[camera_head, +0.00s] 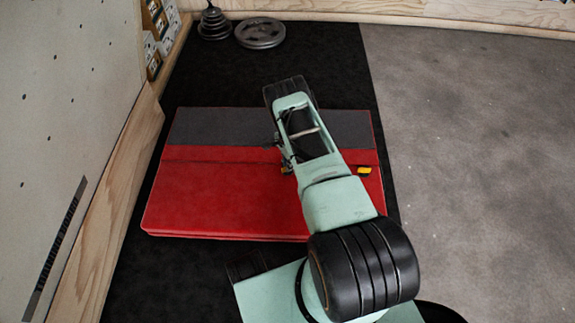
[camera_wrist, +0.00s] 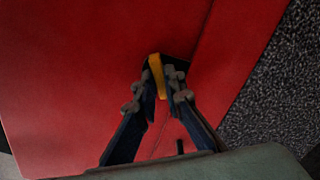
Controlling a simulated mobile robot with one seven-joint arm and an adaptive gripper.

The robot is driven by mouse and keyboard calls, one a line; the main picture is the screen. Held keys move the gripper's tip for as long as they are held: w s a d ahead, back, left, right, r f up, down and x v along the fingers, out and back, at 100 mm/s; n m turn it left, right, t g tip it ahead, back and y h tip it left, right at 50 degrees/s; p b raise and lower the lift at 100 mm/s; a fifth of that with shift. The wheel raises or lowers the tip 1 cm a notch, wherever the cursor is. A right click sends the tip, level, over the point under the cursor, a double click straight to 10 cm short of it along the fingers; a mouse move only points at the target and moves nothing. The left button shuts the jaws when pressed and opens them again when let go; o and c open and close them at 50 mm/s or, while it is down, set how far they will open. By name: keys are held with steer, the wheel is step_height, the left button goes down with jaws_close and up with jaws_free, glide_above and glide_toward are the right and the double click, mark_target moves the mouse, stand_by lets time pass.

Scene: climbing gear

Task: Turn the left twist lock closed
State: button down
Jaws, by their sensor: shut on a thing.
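The left twist lock is a small yellow tab (camera_wrist: 155,66) on a black base (camera_wrist: 178,70), on the red pad (camera_wrist: 75,75) in the wrist view. My gripper (camera_wrist: 162,88) is shut on the yellow tab, with one finger on each side of it. The fingers hide part of the tab, so I cannot tell its exact turn. In the head view my gripper (camera_head: 286,164) is at the pad's fold line, partly behind my arm; the lock there is too small to make out. The right twist lock (camera_head: 364,170), yellow and black, sits apart from my gripper.
The red and grey folded pad (camera_head: 220,200) lies on black matting (camera_head: 330,60). Weight plates (camera_head: 260,33) and a plate stack (camera_head: 213,22) stand at the back. A climbing wall (camera_head: 55,110) with a wooden edge is on the left. Grey floor (camera_head: 485,150) on the right is clear.

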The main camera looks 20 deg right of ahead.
steer(key=m, duration=0.6)
steer(key=shift+m, duration=0.3)
stand_by(0.4)
steer(key=c, duration=2)
jaws_free()
step_height(320, 180, up, 12)
